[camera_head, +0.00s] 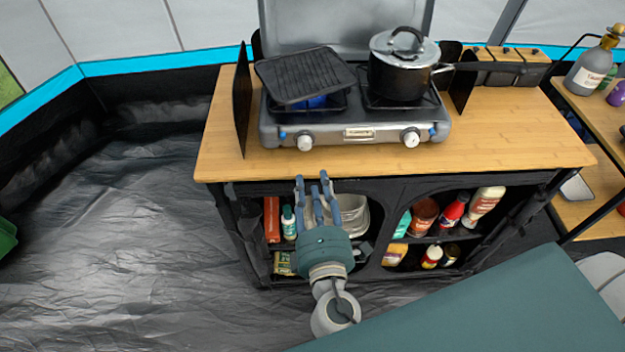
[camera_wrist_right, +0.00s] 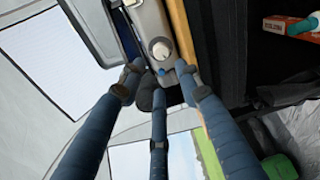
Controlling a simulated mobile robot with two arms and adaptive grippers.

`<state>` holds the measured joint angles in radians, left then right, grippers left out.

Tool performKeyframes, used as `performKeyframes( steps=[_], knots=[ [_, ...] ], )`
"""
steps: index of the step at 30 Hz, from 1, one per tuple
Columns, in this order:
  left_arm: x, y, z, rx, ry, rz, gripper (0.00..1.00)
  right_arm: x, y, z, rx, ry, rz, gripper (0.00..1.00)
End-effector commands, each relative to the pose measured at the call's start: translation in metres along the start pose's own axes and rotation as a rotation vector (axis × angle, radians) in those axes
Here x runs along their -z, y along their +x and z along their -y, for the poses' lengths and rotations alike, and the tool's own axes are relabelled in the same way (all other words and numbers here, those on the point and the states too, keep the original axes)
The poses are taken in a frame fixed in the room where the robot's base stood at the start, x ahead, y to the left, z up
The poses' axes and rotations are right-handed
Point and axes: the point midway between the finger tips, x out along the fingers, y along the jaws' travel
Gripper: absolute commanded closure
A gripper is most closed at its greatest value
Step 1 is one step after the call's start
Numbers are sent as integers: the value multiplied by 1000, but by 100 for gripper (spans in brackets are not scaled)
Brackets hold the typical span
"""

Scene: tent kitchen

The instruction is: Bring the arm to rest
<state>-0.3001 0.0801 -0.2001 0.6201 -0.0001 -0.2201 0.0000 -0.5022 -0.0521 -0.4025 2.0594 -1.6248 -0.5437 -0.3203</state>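My right gripper (camera_head: 313,183) is in front of the wooden-topped kitchen stand, close to the front edge of its top and over the open shelves. Its blue fingers point toward the stove. In the right wrist view the fingers of this gripper (camera_wrist_right: 158,76) are spread apart with nothing between them, so it is open and empty. A stove knob (camera_wrist_right: 160,48) shows beyond the fingertips there. My left gripper is not in view.
The camping stove (camera_head: 350,132) stands on the wooden top (camera_head: 500,135), with a grill pan (camera_head: 305,75) and a lidded pot (camera_head: 402,78) on it. Bottles (camera_head: 485,203) and other goods fill the shelves below. The dark floor (camera_head: 120,230) at left is clear.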

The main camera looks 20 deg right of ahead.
Motion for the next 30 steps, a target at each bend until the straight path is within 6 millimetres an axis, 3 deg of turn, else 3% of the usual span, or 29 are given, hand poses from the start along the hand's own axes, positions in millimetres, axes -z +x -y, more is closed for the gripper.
performKeyframes(
  steps=[13,17,20,23,26,30],
  knots=[
    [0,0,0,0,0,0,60,1,0,2,4,1,-2,66],
    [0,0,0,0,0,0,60,10,1,31,58,24,-29,66],
    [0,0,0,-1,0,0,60,25,0,85,162,72,-70,66],
    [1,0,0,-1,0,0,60,41,-10,158,309,148,-109,66],
    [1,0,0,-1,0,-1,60,49,-28,233,468,237,-123,66],
    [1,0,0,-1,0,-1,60,48,-67,333,693,373,-95,66]
  ],
)
